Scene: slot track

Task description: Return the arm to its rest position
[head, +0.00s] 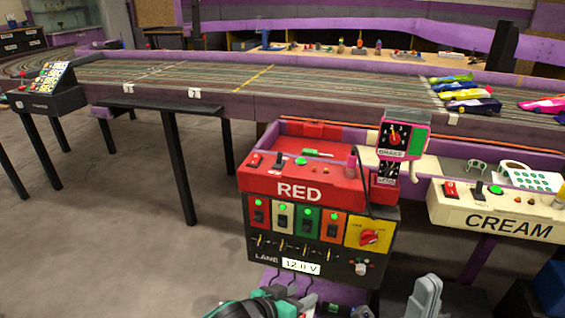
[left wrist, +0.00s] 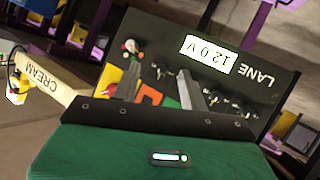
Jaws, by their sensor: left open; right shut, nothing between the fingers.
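My left gripper (head: 292,302) is at the bottom edge of the head view, in front of and below the red lane station (head: 300,190). In the left wrist view its two grey fingers (left wrist: 160,82) stand apart with nothing between them. Beyond them is the station's black panel (left wrist: 255,85) with its 12.0 V display, seen upside down. My right gripper (head: 428,290) is a grey shape at the bottom edge of the head view, to the right, partly cut off. It holds nothing.
The cream station (head: 490,215) stands to the right of the red one. A brake controller (head: 403,135) stands up at the red station's right side. The slot track (head: 230,78) runs behind, with several cars at right. The floor at left (head: 120,240) is clear.

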